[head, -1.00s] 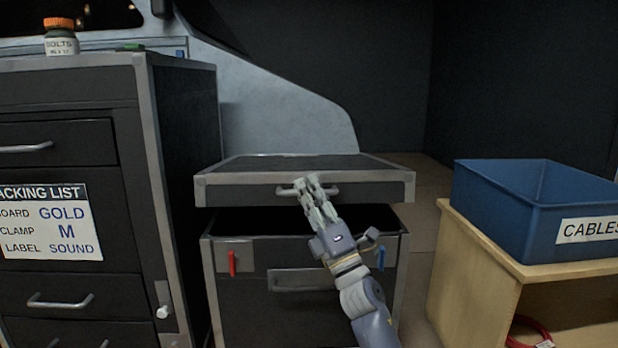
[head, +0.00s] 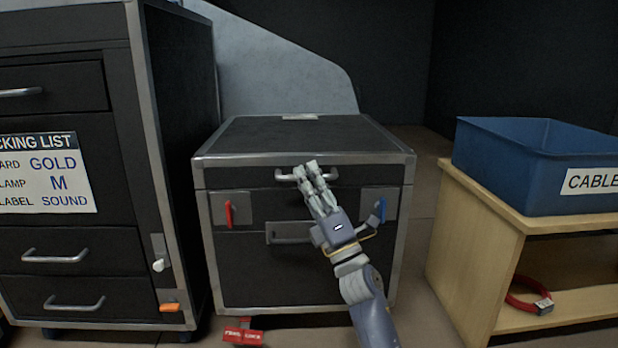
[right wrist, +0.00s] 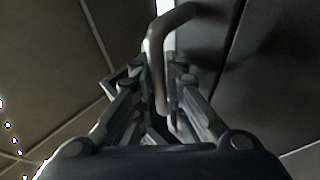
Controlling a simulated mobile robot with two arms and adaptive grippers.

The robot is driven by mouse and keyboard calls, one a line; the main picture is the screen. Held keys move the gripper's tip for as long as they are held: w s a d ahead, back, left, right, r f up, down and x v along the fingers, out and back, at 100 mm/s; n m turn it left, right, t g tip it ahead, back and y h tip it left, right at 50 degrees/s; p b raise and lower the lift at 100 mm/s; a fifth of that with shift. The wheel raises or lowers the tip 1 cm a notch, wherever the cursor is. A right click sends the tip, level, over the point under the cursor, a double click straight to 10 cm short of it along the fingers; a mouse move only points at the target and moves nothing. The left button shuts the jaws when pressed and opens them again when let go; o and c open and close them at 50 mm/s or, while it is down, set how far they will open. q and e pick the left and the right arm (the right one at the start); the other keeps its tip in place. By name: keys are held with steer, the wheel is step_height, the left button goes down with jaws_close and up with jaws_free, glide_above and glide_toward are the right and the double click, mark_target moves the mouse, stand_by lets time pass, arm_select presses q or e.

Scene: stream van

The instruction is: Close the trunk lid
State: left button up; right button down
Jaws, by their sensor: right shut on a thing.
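The black trunk with grey metal edges stands on the floor in the middle of the head view. Its lid (head: 255,142) lies down flat on the trunk body (head: 255,270), with no dark gap showing between them. My right gripper (head: 306,172) is at the lid's front handle (head: 283,177). In the right wrist view, the gripper (right wrist: 165,95) is shut on that handle (right wrist: 155,50). A red latch (head: 229,213) is on the trunk's front left and a blue latch (head: 382,208) on its front right, partly beside my wrist. My left gripper is out of view.
A black drawer cabinet (head: 70,260) with a packing list (head: 50,175) stands close on the left. A wooden shelf (head: 470,255) carries a blue cables bin (head: 525,170) on the right, with a red cable (head: 525,300) inside. A red tag (head: 243,333) lies on the floor in front.

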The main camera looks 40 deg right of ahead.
steer(key=c, duration=1.9)
jaws_free()
steer(key=shift+w+f, duration=0.1)
steer(key=shift+f, duration=0.45)
steer(key=shift+r, duration=0.15)
